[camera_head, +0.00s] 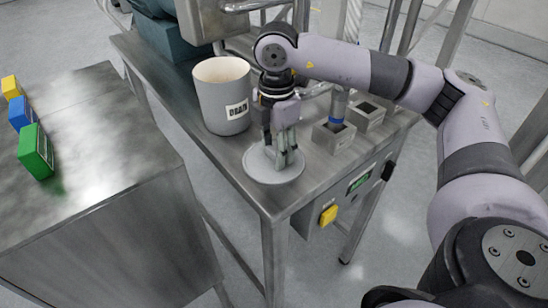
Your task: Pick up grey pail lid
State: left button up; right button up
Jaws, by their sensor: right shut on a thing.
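The grey pail lid (262,166) is a round, flat grey disc at the near corner of the steel machine table, in front of the pail. My right gripper (284,160) points straight down over the lid's right part, with its fingertips at the lid. It is shut on the lid; the fingers hide the exact grip point. I cannot tell whether the lid touches the table or is just above it. The grey pail (222,98), open at the top and with a printed label, stands upright behind and left of the lid. My left gripper is not in view.
A steel table (120,165) at left carries a yellow block (11,88), a blue block (22,113) and a green block (36,152). Small metal holders (333,137) stand right of my gripper. A yellow button (328,215) sits on the machine table's front panel. A floor gap separates the tables.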

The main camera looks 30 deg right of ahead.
jog(key=c, duration=0.3)
jog(key=shift+r, duration=0.1)
jog(key=shift+c, duration=0.2)
